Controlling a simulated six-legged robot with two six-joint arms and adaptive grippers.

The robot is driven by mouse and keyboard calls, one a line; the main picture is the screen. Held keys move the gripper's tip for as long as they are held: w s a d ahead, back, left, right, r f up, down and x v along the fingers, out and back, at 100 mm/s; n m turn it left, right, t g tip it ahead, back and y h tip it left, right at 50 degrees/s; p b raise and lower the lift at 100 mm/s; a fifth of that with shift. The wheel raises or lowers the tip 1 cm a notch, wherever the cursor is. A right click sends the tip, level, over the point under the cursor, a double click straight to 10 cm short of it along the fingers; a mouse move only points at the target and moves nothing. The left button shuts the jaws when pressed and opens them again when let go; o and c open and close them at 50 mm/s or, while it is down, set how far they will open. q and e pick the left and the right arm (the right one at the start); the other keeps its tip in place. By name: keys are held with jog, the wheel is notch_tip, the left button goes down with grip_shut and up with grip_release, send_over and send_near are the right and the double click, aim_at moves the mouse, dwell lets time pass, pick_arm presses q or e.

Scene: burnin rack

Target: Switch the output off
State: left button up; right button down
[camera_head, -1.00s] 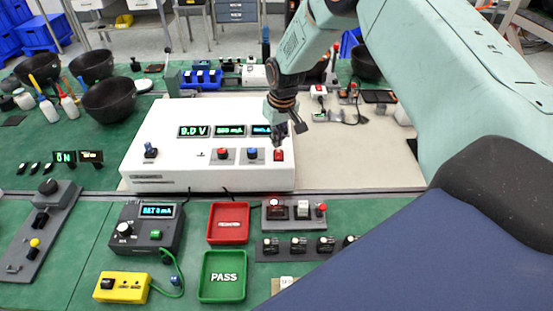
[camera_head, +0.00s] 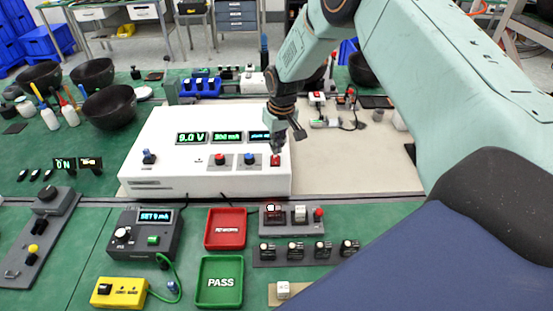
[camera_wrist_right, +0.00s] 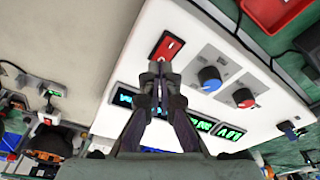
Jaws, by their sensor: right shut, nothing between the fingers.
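The white power supply (camera_head: 160,180) stands on the bench with lit displays (camera_head: 226,137) on its sloped top. Its red output switch (camera_head: 275,160) is at the right end of the panel. My right gripper (camera_head: 277,149) is shut and empty, pointing down just above the switch. In the right wrist view the shut fingertips (camera_wrist_right: 157,68) are close to the lower edge of the red switch (camera_wrist_right: 167,46); I cannot tell whether they touch it. The voltage display reads about 9.0 V. My left gripper is not in view.
A red knob (camera_head: 220,159) and a blue knob (camera_head: 249,159) sit left of the switch. In front are a red tray (camera_head: 226,244), a green PASS tray (camera_head: 220,304) and a dark meter box (camera_head: 165,250). Black bowls (camera_head: 110,107) stand at the back left.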

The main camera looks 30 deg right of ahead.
jog(key=shift+w+a+f, duration=0.15)
jog(key=shift+w, duration=0.2)
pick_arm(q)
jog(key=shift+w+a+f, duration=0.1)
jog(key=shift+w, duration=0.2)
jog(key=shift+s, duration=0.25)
pick_arm(e)
jog(key=shift+s, duration=0.3)
jog(key=shift+w+f, duration=0.25)
jog(key=shift+f, duration=0.1)
pick_arm(q)
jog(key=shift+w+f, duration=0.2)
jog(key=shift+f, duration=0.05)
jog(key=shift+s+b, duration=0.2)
jog(key=shift+b, duration=0.15)
pick_arm(e)
jog(key=shift+s, duration=0.25)
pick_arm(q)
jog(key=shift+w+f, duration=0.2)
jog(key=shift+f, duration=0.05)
pick_arm(e)
jog(key=shift+w+f, duration=0.25)
jog(key=shift+f, duration=0.15)
